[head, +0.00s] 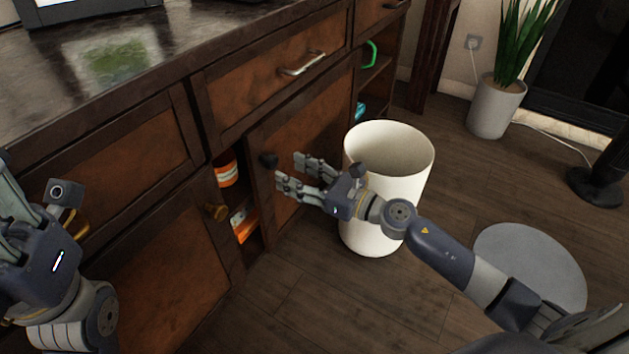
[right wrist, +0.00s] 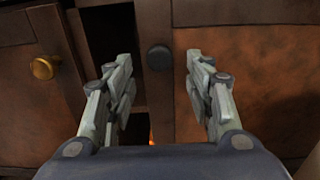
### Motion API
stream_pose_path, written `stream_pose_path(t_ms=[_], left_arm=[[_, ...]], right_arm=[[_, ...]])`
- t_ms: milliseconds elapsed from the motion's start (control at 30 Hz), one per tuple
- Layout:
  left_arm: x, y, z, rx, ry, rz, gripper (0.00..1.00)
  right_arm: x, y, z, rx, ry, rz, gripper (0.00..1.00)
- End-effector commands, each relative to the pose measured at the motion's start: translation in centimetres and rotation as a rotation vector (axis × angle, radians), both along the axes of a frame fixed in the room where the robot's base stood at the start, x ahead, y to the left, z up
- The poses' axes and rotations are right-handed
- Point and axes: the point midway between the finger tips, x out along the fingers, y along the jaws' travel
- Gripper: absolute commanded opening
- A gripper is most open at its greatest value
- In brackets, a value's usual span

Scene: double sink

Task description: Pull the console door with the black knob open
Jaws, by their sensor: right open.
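The console door (head: 315,135) has a black knob (head: 268,160) near its upper left edge. A dark gap shows between this door and the cabinet door on its left. My right gripper (head: 290,170) is open in front of the door, its fingertips close to the knob. In the right wrist view the black knob (right wrist: 159,57) sits between the two spread fingers, with space on both sides and no visible contact. My left gripper (head: 25,235) is at the left edge of the head view, partly cut off, and its jaw state is unclear.
A white bin (head: 388,205) stands on the floor just right of the door, beside my right gripper. A brass knob (head: 216,211) is on the left door. Orange items (head: 227,174) show in the gap. A round grey disc (head: 530,262) lies on the floor at right.

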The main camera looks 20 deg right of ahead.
Motion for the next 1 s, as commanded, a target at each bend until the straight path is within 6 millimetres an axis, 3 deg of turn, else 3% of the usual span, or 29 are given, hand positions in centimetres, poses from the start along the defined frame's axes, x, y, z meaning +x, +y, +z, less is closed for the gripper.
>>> stream_pose_path(t_ms=[200, 400, 1000], left_arm=[[0.0, 0.0, 0.0, 0.0, 0.0, 0.0, 0.4], [0.0, 0.0, 0.0, 0.0, 0.0, 0.0, 0.4], [0.0, 0.0, 0.0, 0.0, 0.0, 0.0, 0.4]], right_arm=[[-2.8, -2.1, -0.1, 0.0, 0.002, 0.0, 0.49], [-4.0, -3.1, -0.1, -0.001, 0.001, 0.001, 0.49], [-4.2, -3.3, 0.0, -0.001, 0.0, 0.001, 0.49]])
